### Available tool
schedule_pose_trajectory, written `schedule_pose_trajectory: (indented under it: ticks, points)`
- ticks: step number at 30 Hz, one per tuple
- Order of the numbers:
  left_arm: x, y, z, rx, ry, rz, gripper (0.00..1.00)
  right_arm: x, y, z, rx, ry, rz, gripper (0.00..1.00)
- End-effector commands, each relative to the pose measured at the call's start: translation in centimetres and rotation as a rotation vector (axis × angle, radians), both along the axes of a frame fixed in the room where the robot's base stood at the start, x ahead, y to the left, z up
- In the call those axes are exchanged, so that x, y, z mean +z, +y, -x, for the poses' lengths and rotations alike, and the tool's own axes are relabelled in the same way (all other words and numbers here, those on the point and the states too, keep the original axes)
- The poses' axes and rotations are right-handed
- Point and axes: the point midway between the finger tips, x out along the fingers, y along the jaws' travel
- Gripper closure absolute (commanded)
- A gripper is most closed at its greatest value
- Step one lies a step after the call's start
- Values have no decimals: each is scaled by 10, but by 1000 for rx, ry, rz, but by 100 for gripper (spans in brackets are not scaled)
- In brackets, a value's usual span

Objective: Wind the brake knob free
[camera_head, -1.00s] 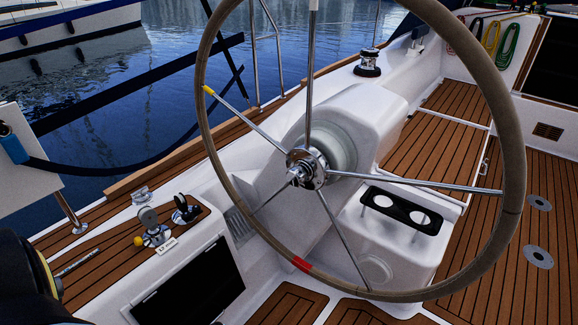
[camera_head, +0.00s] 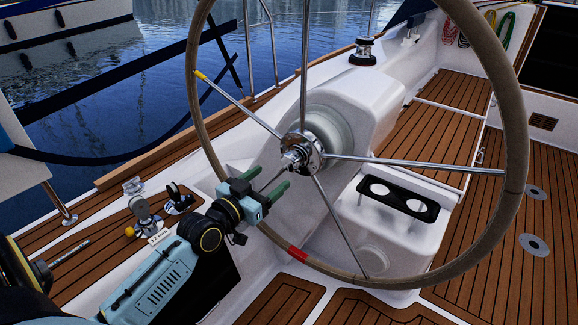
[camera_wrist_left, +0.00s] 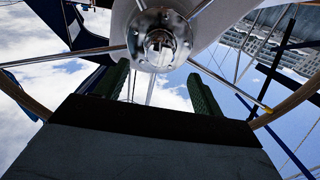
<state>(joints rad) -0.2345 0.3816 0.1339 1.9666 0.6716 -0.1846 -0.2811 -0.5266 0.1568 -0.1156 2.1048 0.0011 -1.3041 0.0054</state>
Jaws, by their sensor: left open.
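The brake knob (camera_head: 291,161) is the chrome piece at the middle of the steering wheel's hub. The steering wheel (camera_head: 513,130) has a tan rim, chrome spokes, and yellow and red marks. In the left wrist view the chrome hub with the knob (camera_wrist_left: 159,45) shows beyond and between my fingers. My left gripper (camera_head: 267,180) has green fingers and is just below and left of the hub, apart from the knob as far as I can tell. In the left wrist view its fingers (camera_wrist_left: 160,88) stand wide apart with nothing between them. My right gripper is not in view.
The wheel's rim and spokes surround the hub. A white pedestal (camera_head: 365,110) stands behind it, with a black cup holder (camera_head: 398,200) to the right. Engine levers (camera_head: 144,215) stand at left beside my left arm. Teak deck (camera_head: 480,245) lies clear at right.

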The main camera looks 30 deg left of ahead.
Motion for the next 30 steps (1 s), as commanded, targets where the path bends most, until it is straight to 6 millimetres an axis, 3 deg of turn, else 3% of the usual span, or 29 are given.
schedule_pose_trajectory:
  ticks: [9,15,28,30]
  points:
    - [-1,-5,-57,0,-2,2,32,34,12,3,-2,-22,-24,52]
    - [-1,-6,-79,0,1,0,32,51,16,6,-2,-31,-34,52]
    - [-1,-7,-87,0,3,0,32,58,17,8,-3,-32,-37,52]
    - [-1,-7,-87,0,3,0,41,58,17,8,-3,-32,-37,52]
